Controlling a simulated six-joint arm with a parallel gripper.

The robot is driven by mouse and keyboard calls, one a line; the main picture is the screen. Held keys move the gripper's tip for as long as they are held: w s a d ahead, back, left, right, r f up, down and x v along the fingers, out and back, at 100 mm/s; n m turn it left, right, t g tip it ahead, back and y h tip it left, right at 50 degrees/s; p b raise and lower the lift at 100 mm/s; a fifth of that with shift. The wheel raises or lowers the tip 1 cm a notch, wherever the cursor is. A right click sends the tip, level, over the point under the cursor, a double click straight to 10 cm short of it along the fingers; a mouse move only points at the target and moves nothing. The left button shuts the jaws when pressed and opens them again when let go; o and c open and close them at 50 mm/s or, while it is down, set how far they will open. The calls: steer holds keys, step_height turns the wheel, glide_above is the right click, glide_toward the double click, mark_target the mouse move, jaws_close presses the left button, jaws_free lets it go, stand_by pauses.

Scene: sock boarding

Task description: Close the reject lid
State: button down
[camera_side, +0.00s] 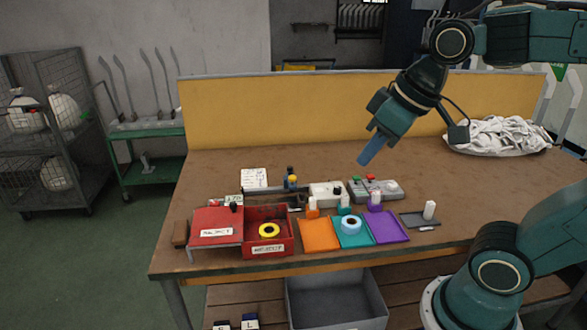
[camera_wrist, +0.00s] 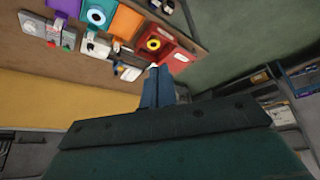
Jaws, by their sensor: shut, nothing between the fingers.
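The red reject lid (camera_side: 213,226) is a flat panel with a white label and a dark knob at its back edge. My gripper (camera_side: 364,160) is shut and empty, high above the bench, right of and behind the box. Its blue fingers (camera_wrist: 158,72) also show in the wrist view.
Orange (camera_side: 319,234), teal (camera_side: 350,238) and purple (camera_side: 388,228) trays lie right of the box; a light blue ring is on the teal one. Small devices (camera_side: 376,190) stand behind them. A yellow panel backs the bench, and a white cloth pile (camera_side: 498,136) lies back right.

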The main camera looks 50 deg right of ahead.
steer(key=w+r+n, duration=0.1)
steer(key=w+n, duration=0.1)
steer(key=w, duration=0.9)
steer(key=n+g+y, duration=0.2)
steer(key=n, duration=0.2)
glide_above(222, 211)
step_height(222, 211, down, 18)
steer(key=shift+s+d+r, duration=0.25)
steer(key=shift+s, duration=0.1)
steer(key=shift+f, duration=0.1)
steer(key=x, duration=0.9)
steer(key=shift+f, duration=0.35)
steer(key=shift+s+d, duration=0.5)
steer(key=shift+s, duration=0.35)
steer(key=shift+s+d, duration=0.5)
steer(key=shift+s, duration=0.3)
